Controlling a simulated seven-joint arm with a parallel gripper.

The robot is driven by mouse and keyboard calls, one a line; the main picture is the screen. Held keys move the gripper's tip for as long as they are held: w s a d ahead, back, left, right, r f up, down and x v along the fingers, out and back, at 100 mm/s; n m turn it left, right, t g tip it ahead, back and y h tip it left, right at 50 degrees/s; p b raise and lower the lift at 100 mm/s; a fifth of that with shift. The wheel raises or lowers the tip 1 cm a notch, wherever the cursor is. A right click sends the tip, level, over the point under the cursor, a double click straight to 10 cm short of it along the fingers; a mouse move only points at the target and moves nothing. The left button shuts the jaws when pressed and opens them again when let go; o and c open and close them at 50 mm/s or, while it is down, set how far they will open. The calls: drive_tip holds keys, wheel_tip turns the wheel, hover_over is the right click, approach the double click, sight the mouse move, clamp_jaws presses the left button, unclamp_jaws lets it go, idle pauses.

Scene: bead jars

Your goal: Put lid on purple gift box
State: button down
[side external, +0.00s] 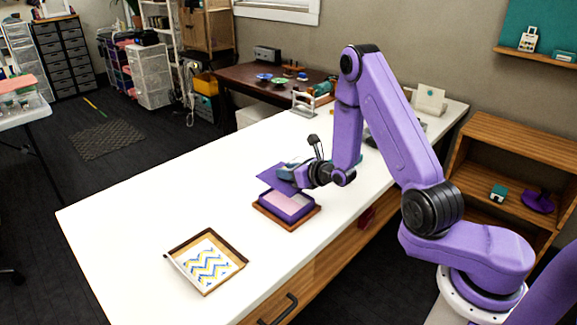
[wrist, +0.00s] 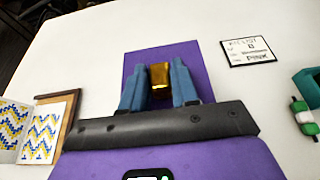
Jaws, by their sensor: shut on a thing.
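The purple lid (side external: 277,178) is held in the air by my gripper (side external: 293,172), tilted, a little above and to the upper left of the box. In the wrist view the lid (wrist: 195,56) spreads behind my gripper's blue fingers (wrist: 160,85), which are shut on a gold knob (wrist: 159,76) on it. The purple gift box (side external: 287,205) stands open on a brown wooden base (side external: 299,226), with a pale pink inside. The lid and gripper hide part of its back. The box is not clearly visible in the wrist view.
A brown tray (side external: 236,260) with a blue and yellow zigzag sheet lies at the table's front left; it also shows in the wrist view (wrist: 68,118). The left tabletop (side external: 140,205) is clear.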

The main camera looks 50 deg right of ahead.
sight(289, 184)
drive_tip(key=shift+f, duration=2.45)
drive_tip(key=shift+s, duration=0.15)
drive_tip(key=shift+f, duration=0.85)
idle(0.8)
drive_tip(key=c, duration=0.8)
unclamp_jaws()
drive_tip(key=shift+v, duration=8.65)
